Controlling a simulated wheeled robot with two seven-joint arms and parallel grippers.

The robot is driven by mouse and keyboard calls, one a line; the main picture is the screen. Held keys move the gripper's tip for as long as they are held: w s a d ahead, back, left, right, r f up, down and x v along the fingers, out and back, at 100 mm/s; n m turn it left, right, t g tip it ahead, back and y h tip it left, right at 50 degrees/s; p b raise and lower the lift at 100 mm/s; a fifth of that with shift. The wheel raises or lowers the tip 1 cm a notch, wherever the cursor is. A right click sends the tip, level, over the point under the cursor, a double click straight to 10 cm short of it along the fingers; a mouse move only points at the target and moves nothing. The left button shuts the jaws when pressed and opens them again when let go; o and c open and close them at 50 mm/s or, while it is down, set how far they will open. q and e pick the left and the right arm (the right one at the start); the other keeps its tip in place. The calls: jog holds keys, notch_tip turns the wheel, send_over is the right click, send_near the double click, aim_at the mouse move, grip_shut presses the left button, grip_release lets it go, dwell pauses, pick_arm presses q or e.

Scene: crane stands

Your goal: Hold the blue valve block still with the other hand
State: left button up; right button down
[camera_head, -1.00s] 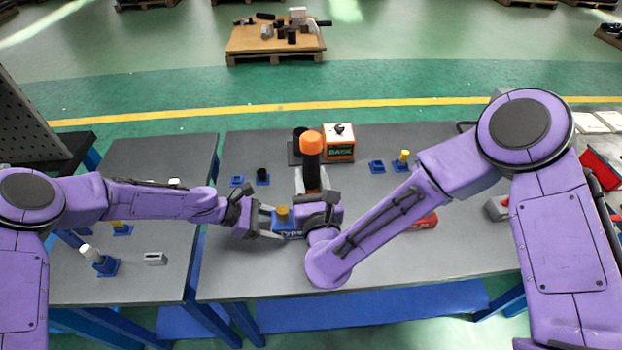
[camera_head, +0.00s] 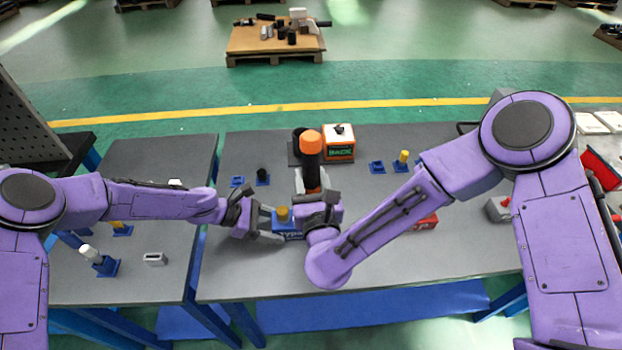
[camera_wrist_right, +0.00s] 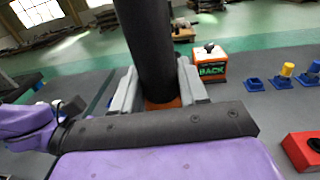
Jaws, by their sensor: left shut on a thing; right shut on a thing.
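The blue valve block (camera_head: 290,235) sits on the grey table in the head view, with a yellow cap (camera_head: 283,214) on its top. My left gripper (camera_head: 271,224) is shut on the block from its left side. My right gripper (camera_head: 315,187) is just behind and to the right of the block, shut on an upright tool with an orange top and black shaft (camera_head: 311,148). In the right wrist view the black shaft (camera_wrist_right: 146,40) stands between the fingers of my right gripper (camera_wrist_right: 160,92), with orange at its lower end. My right wrist hides part of the block's right side.
An orange and white box (camera_head: 339,147) stands behind the tool, with a dark holder (camera_head: 297,150) beside it. Small blue holders (camera_head: 377,167) are on the table's back area. A red object (camera_head: 425,221) lies to the right. The front of the table is clear.

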aim_at(312, 169)
pick_arm(q)
jog(key=shift+d+r, duration=0.1)
pick_arm(e)
jog(key=shift+f, duration=0.15)
pick_arm(q)
jog(key=shift+w, duration=0.1)
pick_arm(e)
jog(key=shift+w+r, duration=0.1)
jog(key=shift+r, duration=2.7)
pick_arm(q)
jog(key=o, duration=1.3)
jog(key=shift+o, duration=0.2)
jog(key=v, duration=1.2)
pick_arm(e)
jog(key=shift+f, duration=0.1)
